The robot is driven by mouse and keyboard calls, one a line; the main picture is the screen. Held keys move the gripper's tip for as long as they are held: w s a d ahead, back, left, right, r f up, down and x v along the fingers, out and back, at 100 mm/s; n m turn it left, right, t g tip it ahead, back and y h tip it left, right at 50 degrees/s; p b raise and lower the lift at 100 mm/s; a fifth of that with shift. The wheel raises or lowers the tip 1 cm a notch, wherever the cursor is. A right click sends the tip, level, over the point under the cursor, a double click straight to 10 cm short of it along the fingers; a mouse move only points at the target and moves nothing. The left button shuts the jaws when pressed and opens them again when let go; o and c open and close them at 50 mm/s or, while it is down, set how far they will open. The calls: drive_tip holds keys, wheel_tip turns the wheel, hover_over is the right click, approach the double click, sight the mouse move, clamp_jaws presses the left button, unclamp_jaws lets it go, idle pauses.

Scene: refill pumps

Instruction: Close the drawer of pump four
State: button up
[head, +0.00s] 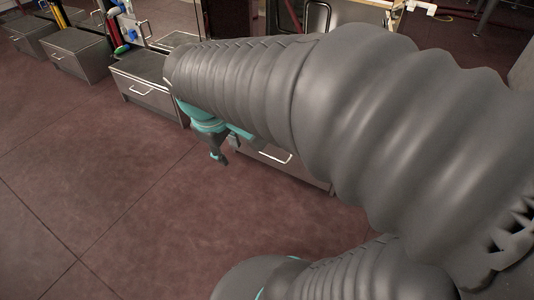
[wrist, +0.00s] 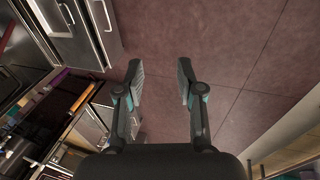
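Several steel drawer units stand in a row in the head view, running from the upper left to behind my arm. A drawer front with a pale bar handle (head: 264,153) shows just below my arm, right of my gripper; most of its unit is hidden. I can read no pump numbers, so I cannot tell which is pump four, nor how far this drawer is out. My gripper (head: 222,159) points down, left of that handle. In the wrist view its two fingers (wrist: 161,82) are apart with only floor between them. Steel fronts with handles (wrist: 66,14) show at the upper left there.
Another drawer unit (head: 146,96) stands left of my gripper, with more units (head: 78,58) farther left. Colored pump nozzles and hoses (head: 115,35) rise above them. The reddish tiled floor (head: 110,200) in front is clear. My arm covers much of the right side.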

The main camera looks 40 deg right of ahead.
sight(272, 158)
drive_tip(key=w+d+f+n+g+h+b, duration=0.25)
drive_tip(key=w+d+f+n+h, duration=0.35)
drive_tip(key=w+f, duration=0.4)
drive_tip(key=w+d+f+n+g+h+b, duration=0.1)
drive_tip(key=w+d+f+n+g+h, duration=0.25)
drive_tip(key=w+d+f+n, duration=0.55)
drive_tip(key=w+d+f+n+t+h+b, duration=0.1)
drive_tip(key=w+f+n+h, duration=0.3)
drive_tip(key=f, duration=0.6)
drive_tip(key=d+f+n+t+h+b, duration=0.1)
drive_tip(key=f+n, duration=0.5)
drive_tip(key=f, duration=0.4)
drive_tip(key=w+d+f+n+t+h+b, duration=0.1)
drive_tip(key=w+f+n+t+h, duration=0.3)
drive_tip(key=f, duration=0.6)
drive_tip(key=s+d, duration=0.1)
drive_tip(key=d, duration=0.3)
drive_tip(key=d+r+n+g, duration=0.1)
drive_tip(key=d, duration=0.4)
drive_tip(key=s+d+r+g+y+p, duration=0.1)
drive_tip(key=d, duration=0.3)
drive_tip(key=shift+s+d, duration=0.25)
drive_tip(key=shift+s, duration=0.05)
clamp_jaws()
